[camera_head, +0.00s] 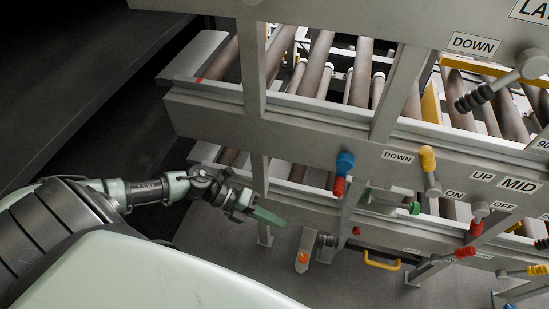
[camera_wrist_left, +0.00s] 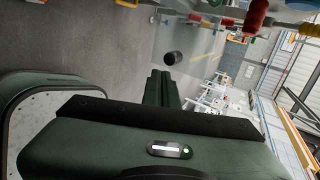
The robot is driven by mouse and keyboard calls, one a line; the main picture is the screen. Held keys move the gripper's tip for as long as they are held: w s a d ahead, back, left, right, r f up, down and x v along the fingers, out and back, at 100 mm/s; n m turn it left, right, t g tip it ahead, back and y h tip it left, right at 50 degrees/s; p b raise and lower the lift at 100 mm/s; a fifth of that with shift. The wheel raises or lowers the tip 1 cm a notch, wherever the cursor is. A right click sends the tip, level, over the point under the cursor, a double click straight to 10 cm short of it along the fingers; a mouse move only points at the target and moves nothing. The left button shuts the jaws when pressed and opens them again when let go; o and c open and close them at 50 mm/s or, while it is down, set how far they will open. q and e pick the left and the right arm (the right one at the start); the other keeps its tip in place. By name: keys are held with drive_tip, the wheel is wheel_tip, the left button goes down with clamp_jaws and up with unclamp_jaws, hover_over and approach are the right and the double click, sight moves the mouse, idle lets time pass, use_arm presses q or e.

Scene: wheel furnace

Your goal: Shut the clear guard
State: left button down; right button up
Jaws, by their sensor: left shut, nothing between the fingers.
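My left gripper (camera_head: 268,217) reaches in from the left in the head view, in front of the lower part of the grey roller frame. Its green fingers are together with nothing between them. In the left wrist view the shut fingers (camera_wrist_left: 160,88) point toward a dark round knob (camera_wrist_left: 173,58), with a gap between. I cannot make out a clear guard in either view; it may be hidden or too transparent to tell. My right gripper is not in view.
The grey frame (camera_head: 330,133) carries several rollers (camera_head: 322,62). Levers include a blue-and-red one (camera_head: 342,172), a yellow one (camera_head: 429,165) and a green-tipped one (camera_head: 414,208). A post with an orange mark (camera_head: 303,258) and a yellow handle (camera_head: 381,261) are low down. Floor is open below the gripper.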

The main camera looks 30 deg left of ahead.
use_arm(q)
drive_tip(key=d+r+p+x, duration=0.1)
drive_tip(key=x, duration=0.8)
drive_tip(key=shift+w+d+r, duration=0.2)
drive_tip(key=shift+w+r, duration=0.05)
drive_tip(key=shift+w, duration=0.05)
drive_tip(key=shift+d+p, duration=0.1)
drive_tip(key=shift+p, duration=0.25)
